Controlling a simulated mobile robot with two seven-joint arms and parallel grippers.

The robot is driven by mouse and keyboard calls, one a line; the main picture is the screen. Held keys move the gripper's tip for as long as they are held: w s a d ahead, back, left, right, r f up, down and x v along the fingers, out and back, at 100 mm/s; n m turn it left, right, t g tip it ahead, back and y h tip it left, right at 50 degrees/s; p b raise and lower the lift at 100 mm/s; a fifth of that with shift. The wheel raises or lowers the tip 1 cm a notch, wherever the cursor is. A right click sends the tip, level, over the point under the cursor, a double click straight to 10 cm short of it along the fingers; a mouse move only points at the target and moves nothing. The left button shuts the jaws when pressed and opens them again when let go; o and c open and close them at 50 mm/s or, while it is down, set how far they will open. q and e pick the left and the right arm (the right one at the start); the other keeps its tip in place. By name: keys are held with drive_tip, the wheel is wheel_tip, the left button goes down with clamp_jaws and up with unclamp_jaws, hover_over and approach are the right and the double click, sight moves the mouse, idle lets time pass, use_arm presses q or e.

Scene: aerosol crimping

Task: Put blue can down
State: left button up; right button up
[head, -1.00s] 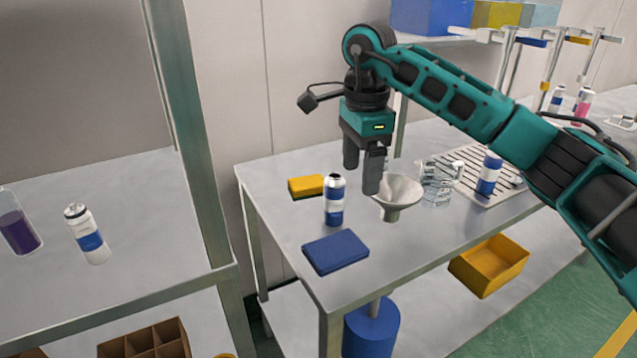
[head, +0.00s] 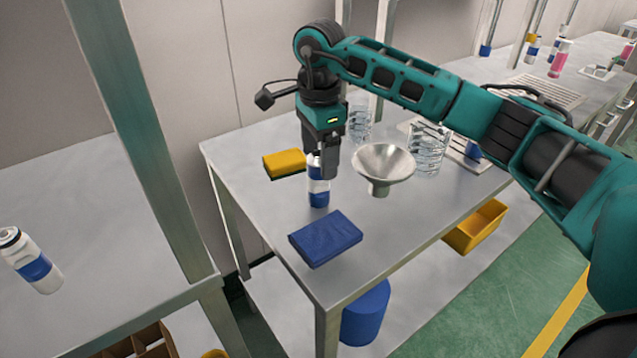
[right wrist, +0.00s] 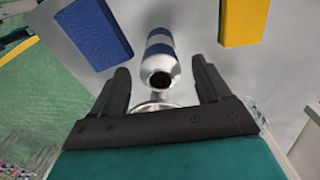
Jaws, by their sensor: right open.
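The blue can (head: 318,194), a white can with blue bands and a metal top, stands upright on the metal table. My right gripper (head: 322,165) is at the can's upper part, pointing down, and one finger hides part of it. In the right wrist view the can (right wrist: 160,45) shows between the two spread fingers of the right gripper (right wrist: 160,75), with gaps on both sides. The gripper is open. My left gripper is not in view.
A metal funnel (head: 383,163) and a glass beaker (head: 428,150) stand to the right. Another blue-banded can (head: 31,262) is on the left bench.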

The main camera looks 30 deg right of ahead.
sight(319, 174)
drive_tip(key=shift+f, duration=2.65)
drive_tip(key=c, duration=1.2)
drive_tip(key=shift+r, duration=0.1)
